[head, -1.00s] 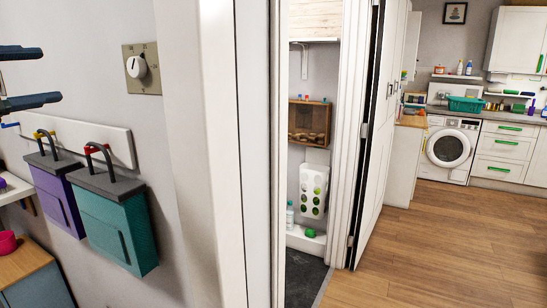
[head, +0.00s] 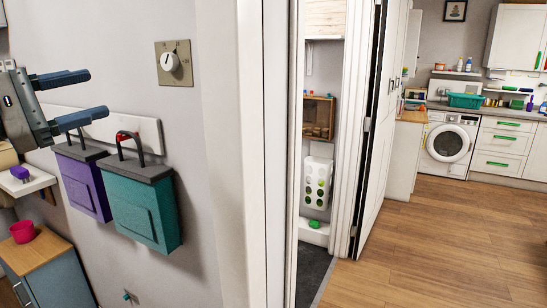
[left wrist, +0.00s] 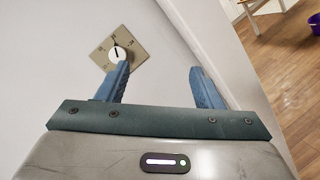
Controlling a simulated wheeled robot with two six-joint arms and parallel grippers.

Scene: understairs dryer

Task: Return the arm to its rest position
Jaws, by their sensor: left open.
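My left gripper (head: 83,99) is at the left of the head view, in front of the wall and a little above the hanging bags. Its two blue-grey fingers are apart with nothing between them. In the left wrist view my left gripper (left wrist: 160,82) also shows open and empty. A dial switch (head: 173,62) with a white round knob on a beige plate is on the wall, up and right of the gripper and apart from it in the head view. The dial switch (left wrist: 119,48) also shows beyond the left finger in the wrist view. My right gripper is out of view.
A purple bag (head: 83,186) and a teal bag (head: 145,212) hang from a white wall rail (head: 100,125). A cabinet (head: 42,262) with a pink cup (head: 23,232) stands below left. A door frame (head: 232,150) is right of the wall. Wooden floor (head: 450,240) lies open at right.

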